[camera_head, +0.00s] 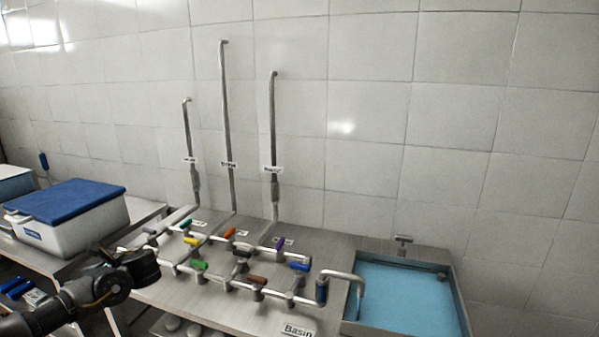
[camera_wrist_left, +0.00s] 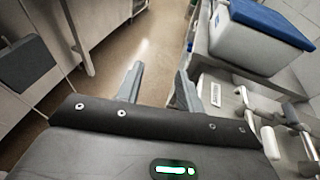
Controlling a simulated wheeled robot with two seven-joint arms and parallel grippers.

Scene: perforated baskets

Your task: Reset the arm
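My left arm comes in from the lower left in the head view, and its dark wrist (camera_head: 125,275) is beside the left part of the counter. In the left wrist view my left gripper (camera_wrist_left: 157,88) shows two grey fingers standing apart, with nothing between them. It points over the brown floor, to the left of the white box with a blue lid (camera_wrist_left: 258,38). My right gripper shows in neither view.
The box with the blue lid (camera_head: 70,212) stands on the left counter. Metal pipes with several coloured valve handles (camera_head: 238,252) cover the middle counter (camera_head: 225,312). A blue basin (camera_head: 405,300) is at the right. A tiled wall closes the back. Floor (camera_wrist_left: 120,75) is open below.

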